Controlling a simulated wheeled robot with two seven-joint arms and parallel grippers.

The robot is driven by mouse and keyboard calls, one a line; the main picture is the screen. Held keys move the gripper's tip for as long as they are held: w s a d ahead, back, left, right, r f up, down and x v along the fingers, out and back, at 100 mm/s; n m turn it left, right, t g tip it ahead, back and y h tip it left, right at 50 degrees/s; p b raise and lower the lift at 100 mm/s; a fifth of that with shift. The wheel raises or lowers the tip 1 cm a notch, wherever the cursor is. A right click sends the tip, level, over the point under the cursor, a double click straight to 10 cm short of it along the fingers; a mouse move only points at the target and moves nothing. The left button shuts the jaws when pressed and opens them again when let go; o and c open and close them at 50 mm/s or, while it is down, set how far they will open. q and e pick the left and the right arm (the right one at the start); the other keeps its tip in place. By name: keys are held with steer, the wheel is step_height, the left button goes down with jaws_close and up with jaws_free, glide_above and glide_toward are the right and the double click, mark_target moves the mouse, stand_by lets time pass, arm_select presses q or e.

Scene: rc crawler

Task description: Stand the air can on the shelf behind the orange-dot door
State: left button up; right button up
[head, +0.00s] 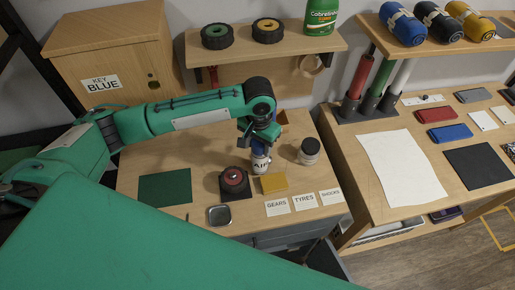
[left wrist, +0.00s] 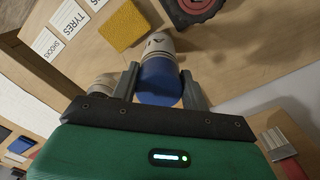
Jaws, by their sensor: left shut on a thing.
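The air can (head: 261,164) is white with dark lettering on its lower part and blue on the part between my fingers. It also shows in the left wrist view (left wrist: 159,80). My left gripper (head: 262,147) is shut on the can from above, with one finger on each side. The can looks about upright, just behind the yellow block (head: 274,184). I cannot tell whether its base touches the bench. No orange-dot door can be made out; the wooden cabinet (head: 120,55) at the back left has a "KEY BLUE" label. My right gripper is out of view.
On the bench, a dark block with a red round part (head: 234,181) stands left of the can, a lidded jar (head: 308,151) right. A raised shelf (head: 262,46) holds two wheels and a green tub. Labelled cards (head: 304,201) lie in front.

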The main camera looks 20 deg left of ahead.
arm_select(q)
steer(key=shift+w+a+f+b, duration=0.15)
steer(key=shift+f+b, duration=0.3)
steer(key=shift+f, duration=0.45)
steer(key=shift+r, duration=0.15)
steer(key=o, duration=1.4)
steer(key=shift+f, duration=0.2)
steer(key=shift+r, duration=0.2)
